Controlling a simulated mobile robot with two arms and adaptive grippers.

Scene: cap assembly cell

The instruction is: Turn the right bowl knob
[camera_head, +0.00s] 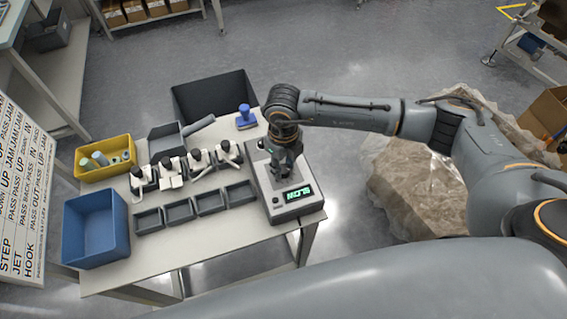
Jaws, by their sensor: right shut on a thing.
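A grey bowl feeder controller box (295,205) with a lit green display (298,194) stands at the right end of the table. My right arm reaches in from the right, and my right gripper (275,176) points down over the box, just behind the display. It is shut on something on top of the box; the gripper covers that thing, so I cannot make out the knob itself. My left gripper is not in view.
The table (180,250) holds a blue bin (97,228), a yellow bin (105,158), several small grey trays (179,212) and several black-and-white fixtures (170,170). A blue stamp-like object (244,117) stands behind the box. A dark open bin (214,97) is beyond the table.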

